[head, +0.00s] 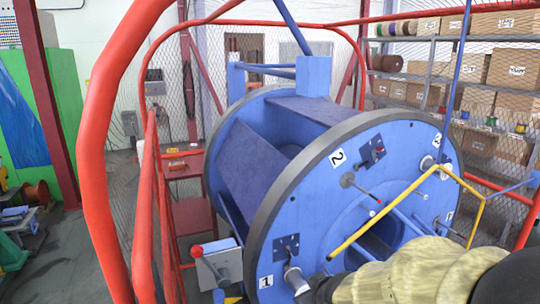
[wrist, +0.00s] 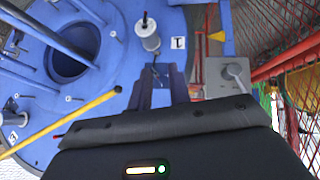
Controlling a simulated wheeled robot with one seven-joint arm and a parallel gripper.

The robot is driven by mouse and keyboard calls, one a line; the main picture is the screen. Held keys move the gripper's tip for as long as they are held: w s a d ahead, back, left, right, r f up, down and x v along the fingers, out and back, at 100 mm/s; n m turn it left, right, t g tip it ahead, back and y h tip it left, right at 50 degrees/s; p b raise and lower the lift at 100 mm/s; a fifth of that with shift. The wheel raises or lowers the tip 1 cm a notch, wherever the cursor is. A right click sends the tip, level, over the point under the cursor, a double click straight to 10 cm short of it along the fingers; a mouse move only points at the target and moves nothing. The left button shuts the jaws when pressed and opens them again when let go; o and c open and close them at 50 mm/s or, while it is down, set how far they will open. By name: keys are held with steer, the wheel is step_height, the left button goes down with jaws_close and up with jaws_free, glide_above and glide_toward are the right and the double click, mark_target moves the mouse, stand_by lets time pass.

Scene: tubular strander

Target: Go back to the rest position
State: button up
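My arm comes in at the lower right of the head view in a pale sleeve. Its dark end, my gripper (head: 318,284), is in front of the blue disc (head: 335,190) of the strander, just right of the grey cylinder (head: 295,280) by label 1. In the wrist view my gripper (wrist: 161,76) shows two dark fingers with a gap between them, open, with nothing seen held. The grey cylinder (wrist: 148,38) stands beyond the fingertips, apart from them in the picture. In the head view the fingers are mostly hidden.
A yellow bent bar (head: 410,195) crosses before the disc, close to my arm; it also shows in the wrist view (wrist: 65,122). A grey lever box (head: 222,262) and red guard rails (head: 95,150) stand at left. Shelves of boxes (head: 430,90) are behind mesh.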

steer(key=s+d+f+m+g+h, duration=0.1)
steer(key=s+d+f+m+g, duration=0.4)
steer(key=s, duration=0.5)
steer(key=shift+s+d+f, duration=0.25)
steer(key=shift+s+f, duration=0.05)
steer(key=shift+f, duration=0.5)
steer(key=shift+w, duration=0.15)
